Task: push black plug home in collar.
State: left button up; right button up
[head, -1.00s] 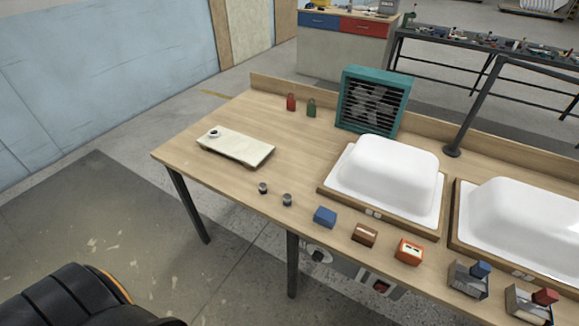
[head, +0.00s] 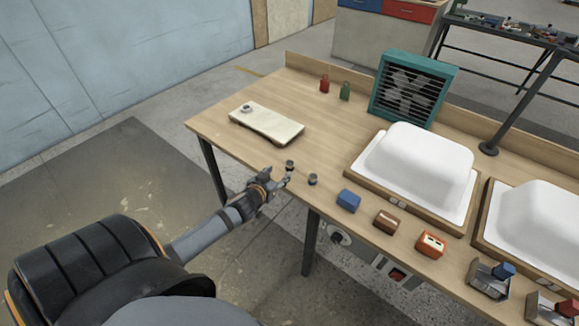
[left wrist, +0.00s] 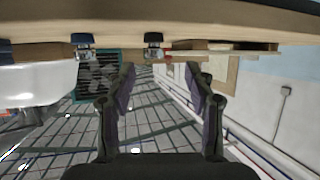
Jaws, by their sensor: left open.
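Two small dark plug-like pieces stand upright near the table's front edge, a left one (head: 290,165) and a right one (head: 312,180). I cannot tell from colour which is the black plug. The collar (head: 247,107) is a small ring on the far left end of a cream board (head: 270,125); its inside is too small to make out. My left gripper (head: 278,177) is open at the table edge, just left of the left piece and apart from it. In the left wrist view, both pieces (left wrist: 84,42) (left wrist: 153,42) show beyond the open fingers (left wrist: 160,75). My right gripper is not in view.
A blue block (head: 348,200), a brown block (head: 387,221) and an orange box (head: 431,242) line the front edge. White tub shells (head: 425,160) stand behind them. A teal fan (head: 412,88) and red and green weights (head: 324,84) are at the back. Tabletop around the board is clear.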

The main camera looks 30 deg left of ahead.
aim_at(288, 166)
pick_arm(q)
jog(key=x, duration=0.6)
jog(key=d+x, duration=0.1)
jog(key=x, duration=0.2)
jog(key=shift+w+f, duration=0.1)
jog(key=shift+w, duration=0.1)
jog(key=shift+s, duration=0.1)
jog(key=shift+c, duration=0.4)
jog(key=c, duration=1)
grip_shut()
